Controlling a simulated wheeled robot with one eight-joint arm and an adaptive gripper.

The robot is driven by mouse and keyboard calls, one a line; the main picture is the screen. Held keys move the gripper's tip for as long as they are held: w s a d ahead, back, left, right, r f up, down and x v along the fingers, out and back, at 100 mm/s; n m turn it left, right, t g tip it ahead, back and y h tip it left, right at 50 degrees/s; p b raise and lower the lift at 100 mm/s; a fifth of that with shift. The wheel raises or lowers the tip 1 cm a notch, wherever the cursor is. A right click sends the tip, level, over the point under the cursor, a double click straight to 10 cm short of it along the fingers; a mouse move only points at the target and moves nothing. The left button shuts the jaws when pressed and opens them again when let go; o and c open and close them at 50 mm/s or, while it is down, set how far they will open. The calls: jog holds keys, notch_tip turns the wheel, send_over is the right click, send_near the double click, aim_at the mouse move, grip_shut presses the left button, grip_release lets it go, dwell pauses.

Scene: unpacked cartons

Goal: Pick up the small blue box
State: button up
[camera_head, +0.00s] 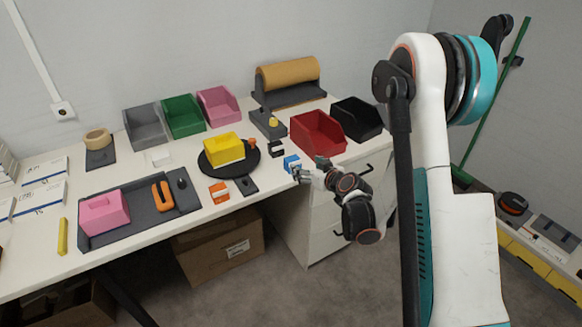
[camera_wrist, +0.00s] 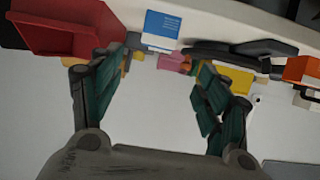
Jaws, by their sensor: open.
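The small blue box (camera_head: 292,163) sits near the front edge of the white table, left of the red bin. It also shows in the wrist view (camera_wrist: 161,28), upper middle, with a white lower part. My gripper (camera_head: 312,171) is at the table's front edge, just right of the box. In the wrist view my gripper (camera_wrist: 160,70) has its two fingers spread apart with nothing between them. The box lies beyond the fingertips, between their directions. In the head view the fingers partly overlap the box's near side, so I cannot tell the exact gap.
A red bin (camera_head: 318,136) stands right behind my gripper, with a black bin (camera_head: 356,120) beside it. A small black item (camera_head: 276,148) is behind the box. A yellow bin (camera_head: 224,147) on a round black plate (camera_head: 210,166) and an orange box (camera_head: 219,191) lie left.

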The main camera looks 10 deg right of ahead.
aim_at(294, 160)
jog(key=b+x, duration=0.1)
jog(key=x, duration=0.5)
jog(key=shift+w+f, duration=0.1)
jog(key=shift+f, duration=0.05)
jog(key=shift+d+b+x, duration=0.2)
jog(key=shift+b+x, duration=1.35)
jog(key=shift+x, duration=1.5)
jog(key=shift+w, duration=0.1)
jog(key=c, duration=1)
